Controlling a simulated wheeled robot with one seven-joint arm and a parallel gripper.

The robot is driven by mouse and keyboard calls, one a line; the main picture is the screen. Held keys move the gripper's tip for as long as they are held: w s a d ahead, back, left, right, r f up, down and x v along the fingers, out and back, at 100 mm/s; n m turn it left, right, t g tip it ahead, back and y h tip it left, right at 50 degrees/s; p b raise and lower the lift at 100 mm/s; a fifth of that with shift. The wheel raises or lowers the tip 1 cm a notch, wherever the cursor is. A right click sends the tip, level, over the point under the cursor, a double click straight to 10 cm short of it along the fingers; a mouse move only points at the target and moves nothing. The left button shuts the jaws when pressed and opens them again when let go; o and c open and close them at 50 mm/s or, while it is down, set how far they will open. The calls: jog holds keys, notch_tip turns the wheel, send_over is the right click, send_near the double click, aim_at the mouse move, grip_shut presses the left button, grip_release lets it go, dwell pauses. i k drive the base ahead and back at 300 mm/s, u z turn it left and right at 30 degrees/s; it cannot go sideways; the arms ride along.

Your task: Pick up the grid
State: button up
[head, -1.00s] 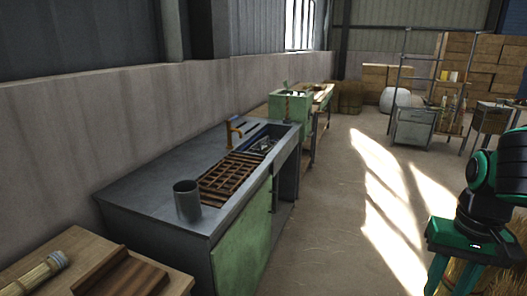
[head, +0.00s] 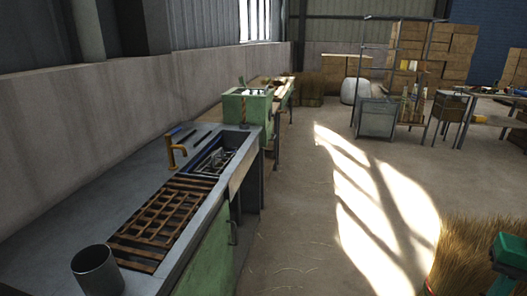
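A brown slatted grid (head: 165,217) lies flat on the grey metal counter (head: 62,239) at the left of the head view. It sits in front of the sink basin (head: 222,158) and behind a grey metal cup (head: 96,270). My gripper's fingers are not in view.
An orange-brown tap (head: 177,152) stands behind the grid beside the basin. A green machine (head: 247,106) stands beyond the counter. A pile of straw-like bristles (head: 472,262) is at the lower right. The concrete floor between is clear.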

aim_at(214, 156)
jog(key=z, duration=0.45)
jog(key=i, duration=2.35)
jog(key=u, duration=0.8)
jog(key=i, duration=0.9)
jog(key=u, duration=0.95)
jog(key=i, duration=0.45)
jog(key=u, duration=0.25)
